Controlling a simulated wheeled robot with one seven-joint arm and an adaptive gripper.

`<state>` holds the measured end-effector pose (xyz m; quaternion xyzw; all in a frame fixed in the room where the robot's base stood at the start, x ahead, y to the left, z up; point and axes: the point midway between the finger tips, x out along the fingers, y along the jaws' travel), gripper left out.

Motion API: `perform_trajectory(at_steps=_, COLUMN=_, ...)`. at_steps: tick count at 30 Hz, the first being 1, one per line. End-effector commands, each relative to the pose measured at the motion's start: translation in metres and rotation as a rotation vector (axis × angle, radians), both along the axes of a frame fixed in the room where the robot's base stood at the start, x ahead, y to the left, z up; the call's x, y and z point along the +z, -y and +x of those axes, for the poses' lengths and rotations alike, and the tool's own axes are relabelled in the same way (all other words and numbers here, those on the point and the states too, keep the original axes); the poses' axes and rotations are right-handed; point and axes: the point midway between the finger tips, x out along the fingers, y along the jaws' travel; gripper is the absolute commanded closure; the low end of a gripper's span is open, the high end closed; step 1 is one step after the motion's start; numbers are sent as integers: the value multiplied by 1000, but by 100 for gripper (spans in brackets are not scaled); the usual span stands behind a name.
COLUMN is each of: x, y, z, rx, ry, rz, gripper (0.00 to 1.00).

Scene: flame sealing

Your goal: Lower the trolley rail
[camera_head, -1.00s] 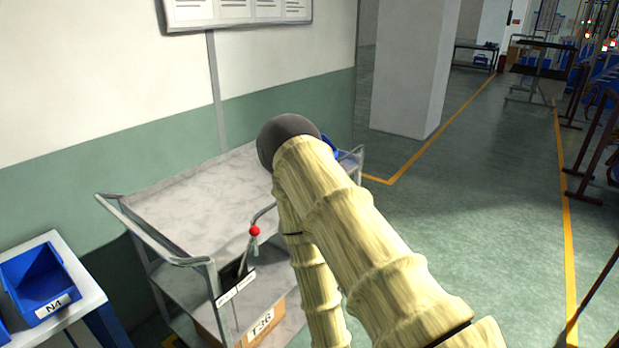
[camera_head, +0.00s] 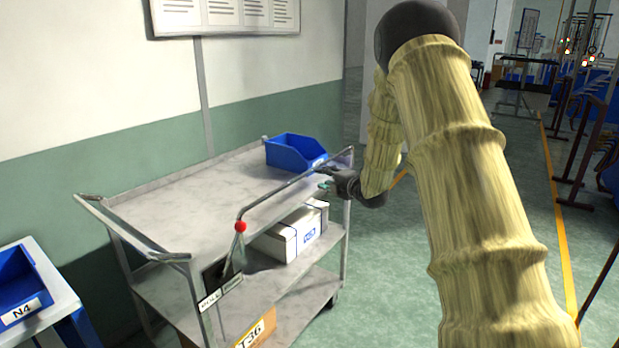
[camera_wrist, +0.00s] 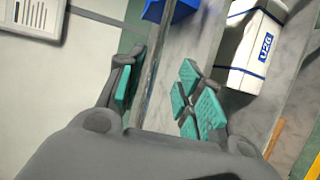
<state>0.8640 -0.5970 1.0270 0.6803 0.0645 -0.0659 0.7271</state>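The grey trolley (camera_head: 190,198) stands by the wall. Its thin rail (camera_head: 292,182) runs raised above the near edge of the top deck, from a bent end by a red knob (camera_head: 240,227) to the right end frame. My gripper (camera_head: 327,180) is at the right part of the rail, close to the right end frame. In the wrist view my gripper (camera_wrist: 160,98) is open, with teal pads apart. A grey bar, seemingly the rail (camera_wrist: 152,72), passes between the fingers nearer the left one. I cannot tell whether they touch.
A blue bin (camera_head: 292,152) sits on the top deck. A white box (camera_head: 290,236) lies on the middle shelf and a cardboard box (camera_head: 258,330) below. A side table (camera_head: 55,290) with a blue N4 bin stands at left.

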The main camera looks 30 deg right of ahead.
Motion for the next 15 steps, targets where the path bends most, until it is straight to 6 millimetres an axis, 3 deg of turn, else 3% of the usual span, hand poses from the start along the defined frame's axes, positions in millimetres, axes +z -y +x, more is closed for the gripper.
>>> perform_trajectory(at_steps=5, x=2, y=1, z=13, rx=5, ry=6, rz=-11, gripper=65)
perform_trajectory(at_steps=15, x=-8, y=2, z=65, rx=4, ry=5, rz=-8, gripper=65)
